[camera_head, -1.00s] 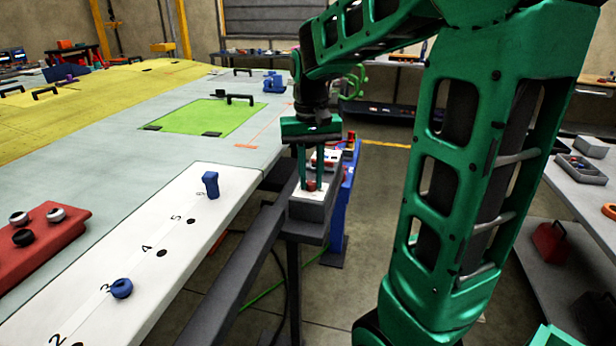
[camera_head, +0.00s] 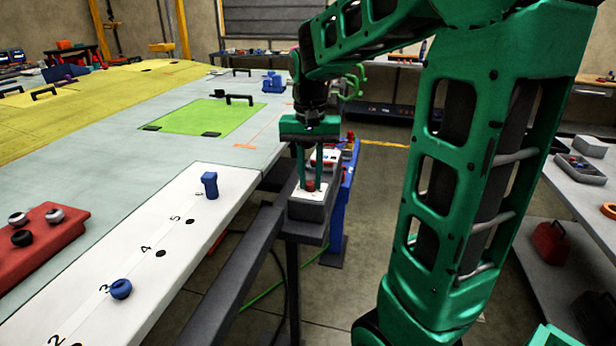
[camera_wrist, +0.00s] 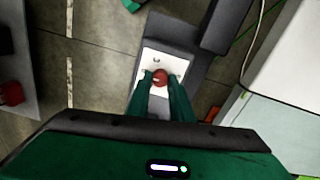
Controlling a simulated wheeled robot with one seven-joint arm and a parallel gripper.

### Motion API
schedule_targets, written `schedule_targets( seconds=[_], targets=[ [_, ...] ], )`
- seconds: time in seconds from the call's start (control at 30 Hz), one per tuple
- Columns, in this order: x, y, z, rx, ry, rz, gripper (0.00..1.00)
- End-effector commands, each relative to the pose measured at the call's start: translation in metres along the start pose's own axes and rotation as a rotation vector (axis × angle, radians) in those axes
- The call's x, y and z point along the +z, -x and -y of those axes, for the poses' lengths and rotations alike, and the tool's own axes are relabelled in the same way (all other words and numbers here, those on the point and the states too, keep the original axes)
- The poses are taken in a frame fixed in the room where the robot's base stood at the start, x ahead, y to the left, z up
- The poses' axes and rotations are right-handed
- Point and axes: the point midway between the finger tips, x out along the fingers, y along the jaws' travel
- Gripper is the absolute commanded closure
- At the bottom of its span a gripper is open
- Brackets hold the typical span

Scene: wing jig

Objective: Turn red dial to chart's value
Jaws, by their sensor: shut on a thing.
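The red dial (camera_wrist: 158,78) sits on a white plate (camera_wrist: 148,62) on top of a grey box (camera_head: 312,208). My gripper (camera_head: 310,186) points straight down over the box. Its green fingers stand on either side of the dial and are shut on it; the fingers also show around it in the wrist view (camera_wrist: 158,82). In the head view the dial is partly covered by the fingers. Small marks show on the white plate, too small to read. I cannot make out which mark the dial points at. No readable chart value shows.
A white strip (camera_head: 185,225) with numbers and blue pegs (camera_head: 209,185) lies on the large table at left. A dark rail (camera_head: 240,280) runs next to the dial box. A blue stand (camera_head: 345,200) is behind.

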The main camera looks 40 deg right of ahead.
Motion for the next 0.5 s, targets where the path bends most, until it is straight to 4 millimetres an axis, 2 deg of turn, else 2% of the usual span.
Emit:
schedule_targets(
  seconds=[0.03, 0.1, 0.37, 0.5],
  targets=[
    [0.0008, 0.0008, 0.0035, -0.003, 0.011, -0.002, 0.73],
    [0.0008, 0.0007, 0.0032, -0.002, 0.010, -0.001, 0.61],
    [0.0005, 0.0006, 0.0017, -0.001, 0.006, -0.001, 0.61],
    [-0.0003, 0.0081, 0.0019, -0.002, 0.005, -0.003, 0.61]
  ],
)
